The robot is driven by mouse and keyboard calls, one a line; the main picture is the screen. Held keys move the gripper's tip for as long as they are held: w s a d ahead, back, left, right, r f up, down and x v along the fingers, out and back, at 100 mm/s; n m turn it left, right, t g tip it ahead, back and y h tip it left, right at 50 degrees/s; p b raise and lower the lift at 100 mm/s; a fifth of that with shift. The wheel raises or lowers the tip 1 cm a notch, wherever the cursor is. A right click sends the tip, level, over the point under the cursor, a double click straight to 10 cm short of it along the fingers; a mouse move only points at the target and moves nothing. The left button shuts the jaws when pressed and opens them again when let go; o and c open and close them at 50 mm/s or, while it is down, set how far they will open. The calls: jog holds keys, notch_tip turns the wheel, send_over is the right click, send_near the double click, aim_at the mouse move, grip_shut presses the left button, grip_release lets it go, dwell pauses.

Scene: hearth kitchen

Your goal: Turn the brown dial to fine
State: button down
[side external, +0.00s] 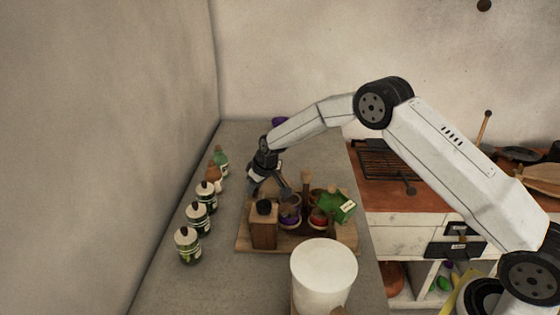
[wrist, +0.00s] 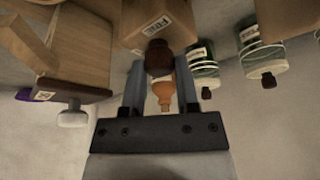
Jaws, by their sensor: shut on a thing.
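The brown dial (wrist: 158,57) is a dark rounded knob on a wooden box (wrist: 160,24) with a printed label. In the wrist view my gripper (wrist: 159,72) has one finger on each side of the dial and is shut on it. In the side view my gripper (side external: 268,190) reaches down over the wooden box (side external: 263,231), which stands on a wooden tray (side external: 290,246). The label is too small to read, and no fine mark can be made out. The dial's setting cannot be told.
Several bottles (side external: 188,246) line the counter left of the tray. A white cylinder (side external: 323,266) stands in front, and a green box (side external: 338,206) is at the tray's right. In the wrist view a wooden piece with a white knob (wrist: 72,115) is at the left.

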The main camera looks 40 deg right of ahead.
jog(key=shift+m+h, duration=0.3)
jog(key=shift+m, duration=0.4)
jog(key=shift+c, duration=1.8)
grip_release()
jog(key=shift+r, duration=0.1)
jog(key=v, duration=0.7)
jog(key=shift+s+r, duration=0.2)
jog(key=shift+r, duration=0.1)
